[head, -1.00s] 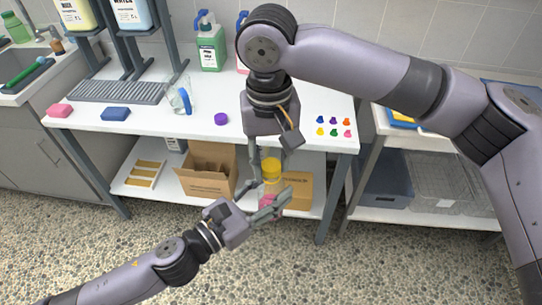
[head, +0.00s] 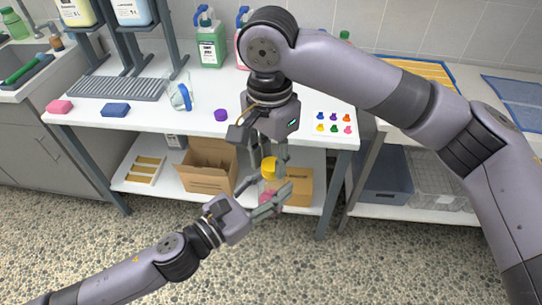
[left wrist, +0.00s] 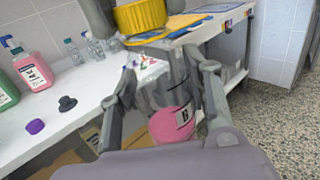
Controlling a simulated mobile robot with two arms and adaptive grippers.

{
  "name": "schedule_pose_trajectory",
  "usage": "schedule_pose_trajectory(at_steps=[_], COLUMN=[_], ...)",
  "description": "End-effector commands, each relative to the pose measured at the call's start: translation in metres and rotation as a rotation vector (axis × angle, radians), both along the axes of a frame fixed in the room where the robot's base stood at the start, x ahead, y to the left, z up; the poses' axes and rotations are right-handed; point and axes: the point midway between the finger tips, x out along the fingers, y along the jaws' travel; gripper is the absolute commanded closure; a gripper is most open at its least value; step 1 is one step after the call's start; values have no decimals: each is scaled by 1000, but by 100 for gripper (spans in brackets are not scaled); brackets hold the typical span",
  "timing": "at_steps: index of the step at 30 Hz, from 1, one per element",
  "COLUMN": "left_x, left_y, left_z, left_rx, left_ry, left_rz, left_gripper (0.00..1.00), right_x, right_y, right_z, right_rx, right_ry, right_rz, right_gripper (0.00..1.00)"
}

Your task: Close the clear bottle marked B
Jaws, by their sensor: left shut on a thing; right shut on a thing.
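The clear bottle marked B (left wrist: 172,122) has a pink lower part and a small dark B label; its pink part also shows in the head view (head: 266,197). My left gripper (head: 275,196) is shut around its body and holds it in the air in front of the table. A yellow ribbed cap (head: 269,168) is at the bottle's top, also large in the left wrist view (left wrist: 140,18). My right gripper (head: 267,164) points down from above and is shut on this cap. Whether the cap is seated on the neck I cannot tell.
A black cap (left wrist: 67,103) shows in the left wrist view. Cardboard boxes (head: 205,180) sit on the shelf below. Several small coloured pieces (head: 334,121) lie at right.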

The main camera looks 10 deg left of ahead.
Motion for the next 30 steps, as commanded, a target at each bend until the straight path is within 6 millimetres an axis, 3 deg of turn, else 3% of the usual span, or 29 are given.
schedule_pose_trajectory(at_steps=[6,12,23,24,30], left_x=[0,0,0,-1,0], left_y=[0,0,0,0,0], left_z=[0,0,0,0,0], left_rx=[0,0,0,0,0], left_ry=[0,0,0,0,0], left_rz=[0,-1,-2,-2,-1], left_gripper=[100,100,100,100,100], right_x=[0,0,1,1,1], right_y=[1,1,1,1,1], right_z=[-1,0,0,0,0], right_rx=[3,4,6,6,5], right_ry=[5,5,3,3,3], right_rz=[-476,-763,-822,-821,-820], right_gripper=[79,79,79,70,56])
